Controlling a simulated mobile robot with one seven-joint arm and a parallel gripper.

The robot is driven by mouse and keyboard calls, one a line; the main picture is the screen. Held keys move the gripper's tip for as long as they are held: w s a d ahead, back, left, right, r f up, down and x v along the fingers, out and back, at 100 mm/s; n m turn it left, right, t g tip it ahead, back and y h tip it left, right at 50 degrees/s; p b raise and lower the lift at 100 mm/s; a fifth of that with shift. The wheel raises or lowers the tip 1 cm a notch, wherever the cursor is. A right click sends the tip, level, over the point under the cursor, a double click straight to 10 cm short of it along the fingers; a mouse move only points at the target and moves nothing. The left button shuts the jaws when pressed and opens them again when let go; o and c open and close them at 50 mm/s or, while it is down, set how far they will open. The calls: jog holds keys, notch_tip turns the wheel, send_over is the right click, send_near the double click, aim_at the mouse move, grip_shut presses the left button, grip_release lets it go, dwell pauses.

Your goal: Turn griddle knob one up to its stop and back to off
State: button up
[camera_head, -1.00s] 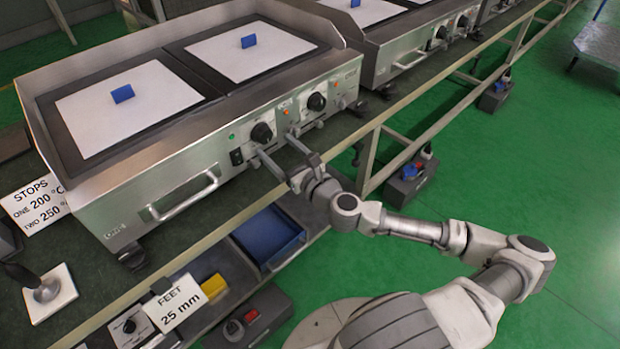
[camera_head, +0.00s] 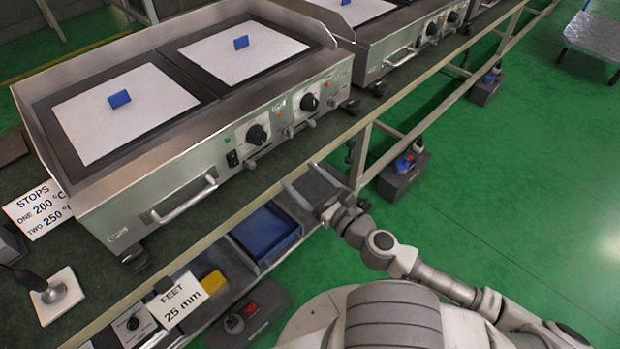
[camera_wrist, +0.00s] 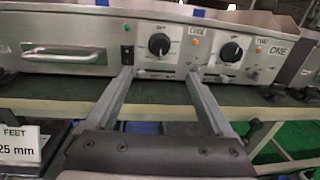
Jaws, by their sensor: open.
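The griddle (camera_head: 180,200) stands on the bench with two black knobs on its front panel. Knob one (camera_head: 257,134) is the left one, beside the black switch; it also shows in the wrist view (camera_wrist: 159,44). The right knob (camera_head: 309,102) is knob two and shows in the wrist view too (camera_wrist: 231,52). My gripper (camera_head: 302,183) is open and empty, in front of and below the panel, apart from both knobs. In the wrist view its fingers (camera_wrist: 160,84) are spread, with the panel beyond. Knob one's pale pointer mark looks roughly upward, but its exact setting is too small to read.
A sign (camera_head: 40,205) reads stops one 200 °C, two 250 °C. A bar handle (camera_head: 184,200) sticks out left of the switch. A blue bin (camera_head: 265,234) and a feet 25 mm sign (camera_head: 177,302) are below. A second griddle (camera_head: 400,45) stands to the right.

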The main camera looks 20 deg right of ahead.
jog(key=shift+p+v, duration=0.45)
jog(key=shift+v, duration=0.65)
jog(key=shift+a, duration=0.1)
